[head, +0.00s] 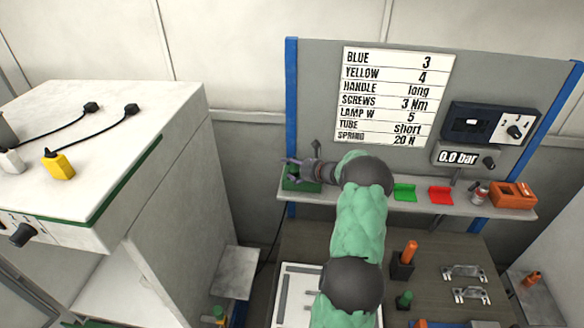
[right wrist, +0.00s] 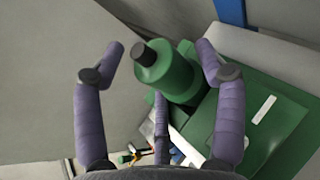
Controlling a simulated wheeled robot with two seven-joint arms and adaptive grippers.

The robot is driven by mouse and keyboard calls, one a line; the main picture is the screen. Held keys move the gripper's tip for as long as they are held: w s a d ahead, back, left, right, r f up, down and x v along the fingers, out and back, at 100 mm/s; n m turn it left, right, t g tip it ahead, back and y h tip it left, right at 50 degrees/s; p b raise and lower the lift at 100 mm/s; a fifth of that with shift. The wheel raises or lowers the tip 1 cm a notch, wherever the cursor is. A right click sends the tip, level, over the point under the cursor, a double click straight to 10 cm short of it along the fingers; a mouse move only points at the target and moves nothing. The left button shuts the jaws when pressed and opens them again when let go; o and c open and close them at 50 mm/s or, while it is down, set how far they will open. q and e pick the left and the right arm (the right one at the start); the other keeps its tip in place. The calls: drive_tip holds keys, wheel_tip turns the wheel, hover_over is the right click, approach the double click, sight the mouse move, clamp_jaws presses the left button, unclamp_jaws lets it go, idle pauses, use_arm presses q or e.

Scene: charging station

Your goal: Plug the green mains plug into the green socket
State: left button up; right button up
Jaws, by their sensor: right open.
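My right gripper (head: 294,166) is open at the left end of the wall shelf, over a dark green block (head: 291,183). In the right wrist view, a green stepped cylinder with a black end (right wrist: 170,72) shows between the spread fingers of the gripper (right wrist: 160,48). It looks like the green plug, but I cannot be sure. It seems apart from the fingers. A flat green box with white labels (right wrist: 285,110) lies behind it to the right. I cannot make out the green socket for certain. My left gripper is out of view.
The shelf (head: 385,197) also carries a bright green tray (head: 404,192), a red tray (head: 441,194) and an orange box (head: 513,195). A white cabinet (head: 160,180) stands left, with a yellow plug (head: 58,165) on top. A blue post (head: 291,90) rises behind the gripper.

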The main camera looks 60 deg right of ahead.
drive_tip(key=v, duration=1.1)
drive_tip(key=shift+s+r, duration=0.15)
drive_tip(key=shift+s, duration=0.2)
drive_tip(key=shift+a, duration=0.15)
drive_tip(key=w+a+f+n+g+y, duration=0.25)
drive_tip(key=a+f+n+g, duration=0.2)
drive_tip(key=a+f, duration=0.8)
drive_tip(key=w+a+f+n+g+y, duration=0.1)
drive_tip(key=a+f+n+g+y, duration=0.4)
drive_tip(key=a+f, duration=0.8)
drive_tip(key=s+a+f+n+g+h, duration=0.1)
drive_tip(key=s+a+f+n, duration=0.25)
drive_tip(key=a+n, duration=0.65)
drive_tip(key=s+a+f+n+g, duration=0.25)
drive_tip(key=s+a+n, duration=0.35)
drive_tip(key=a, duration=0.7)
drive_tip(key=s+a+f+n+g+h, duration=0.1)
drive_tip(key=s+a+f+n, duration=0.2)
drive_tip(key=a+n, duration=0.75)
wheel_tip(320, 180, down, 21)
drive_tip(key=w+a+b, duration=0.2)
drive_tip(key=b, duration=2.1)
drive_tip(key=shift+t+b, duration=0.3)
drive_tip(key=shift+t, duration=0.1)
